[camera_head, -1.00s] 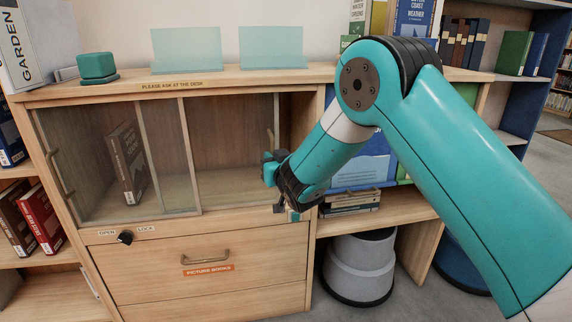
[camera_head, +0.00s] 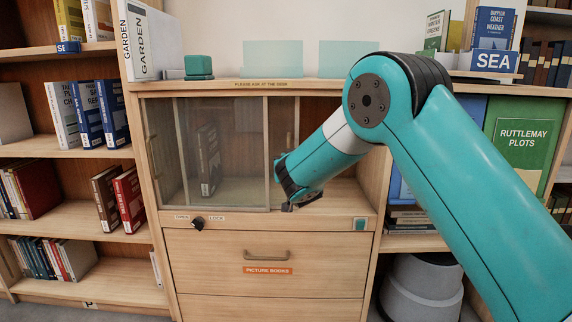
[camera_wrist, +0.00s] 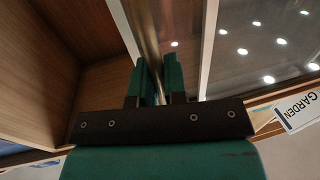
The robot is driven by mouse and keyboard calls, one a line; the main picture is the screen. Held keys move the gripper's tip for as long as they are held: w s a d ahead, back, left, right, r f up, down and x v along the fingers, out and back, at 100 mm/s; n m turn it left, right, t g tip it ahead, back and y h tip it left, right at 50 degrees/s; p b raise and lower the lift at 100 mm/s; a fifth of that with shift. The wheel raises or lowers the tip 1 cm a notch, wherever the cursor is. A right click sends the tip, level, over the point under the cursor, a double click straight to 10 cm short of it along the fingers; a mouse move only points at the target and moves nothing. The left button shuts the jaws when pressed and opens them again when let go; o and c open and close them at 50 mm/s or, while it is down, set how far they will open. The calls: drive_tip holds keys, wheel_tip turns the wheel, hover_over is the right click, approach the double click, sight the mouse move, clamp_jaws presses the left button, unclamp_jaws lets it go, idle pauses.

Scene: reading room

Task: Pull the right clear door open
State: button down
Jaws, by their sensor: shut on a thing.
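The right clear door (camera_head: 283,121) is a sliding pane in the upper part of a wooden cabinet. It stands partly open, slid left and overlapping behind the left clear door (camera_head: 232,120). A gap shows between its right edge and the cabinet's right side. My gripper (camera_wrist: 157,82) is shut on the upright metal door handle (camera_wrist: 147,35) in the wrist view. In the head view my gripper (camera_head: 288,205) is at the door's right edge, and my wrist hides its fingers and the lower part of that edge. The glass pane shows right of the fingers in the wrist view (camera_wrist: 255,50).
A dark book (camera_head: 209,160) stands inside behind the glass. A lock knob (camera_head: 198,223) and a drawer handle (camera_head: 267,255) are below. A teal box (camera_head: 198,66) and a GARDEN book (camera_head: 150,40) stand on top. A grey stool (camera_head: 425,285) is at lower right.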

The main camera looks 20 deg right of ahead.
drive_tip(key=c, duration=1.2)
unclamp_jaws()
drive_tip(key=shift+a, duration=0.1)
drive_tip(key=s+b, duration=0.1)
drive_tip(key=s, duration=0.4)
drive_tip(key=s+a+b, duration=0.1)
drive_tip(key=s, duration=0.5)
drive_tip(key=s+a+b, duration=0.1)
drive_tip(key=s, duration=0.5)
drive_tip(key=shift+s, duration=0.15)
